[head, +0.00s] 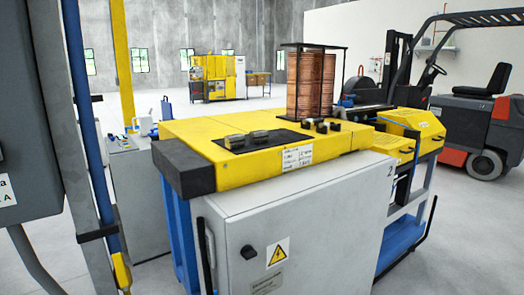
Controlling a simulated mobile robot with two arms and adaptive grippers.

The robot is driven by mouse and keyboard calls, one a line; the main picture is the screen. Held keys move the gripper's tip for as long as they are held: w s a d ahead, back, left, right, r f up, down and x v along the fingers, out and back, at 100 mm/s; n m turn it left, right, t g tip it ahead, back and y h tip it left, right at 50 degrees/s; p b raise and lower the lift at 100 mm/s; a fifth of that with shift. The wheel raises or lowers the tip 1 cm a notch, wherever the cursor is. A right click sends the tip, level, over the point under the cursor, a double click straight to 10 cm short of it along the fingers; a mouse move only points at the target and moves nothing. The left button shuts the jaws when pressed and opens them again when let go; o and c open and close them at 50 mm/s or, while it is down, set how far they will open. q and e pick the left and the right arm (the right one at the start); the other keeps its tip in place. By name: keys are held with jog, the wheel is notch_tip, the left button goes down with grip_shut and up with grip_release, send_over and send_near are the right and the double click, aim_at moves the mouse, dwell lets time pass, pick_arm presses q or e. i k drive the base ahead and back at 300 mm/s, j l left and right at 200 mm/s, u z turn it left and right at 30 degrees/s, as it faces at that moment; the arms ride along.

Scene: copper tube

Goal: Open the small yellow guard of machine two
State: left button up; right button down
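Machine two stands in the middle of the head view, with a "2" on its grey cabinet (310,222). A long yellow cover (225,155) lies along its top. At its right end are small yellow guards: an upper box-like one (415,121) with a dark handle at its side, and a lower one (398,143) nearer the cabinet. They look closed, but they are small here and I cannot be sure. Which one is the small guard is not clear. Neither of my grippers is in view.
Copper coils (312,88) stand in a black frame behind the machine. A forklift (480,115) is parked at right. A grey panel (30,110) and a blue pipe (88,130) block the left. Floor at lower right (465,235) is clear.

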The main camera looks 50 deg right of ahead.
aim_at(403, 148)
jog(key=z, duration=2.6)
jog(key=i+l, duration=0.15)
jog(key=i, duration=0.3)
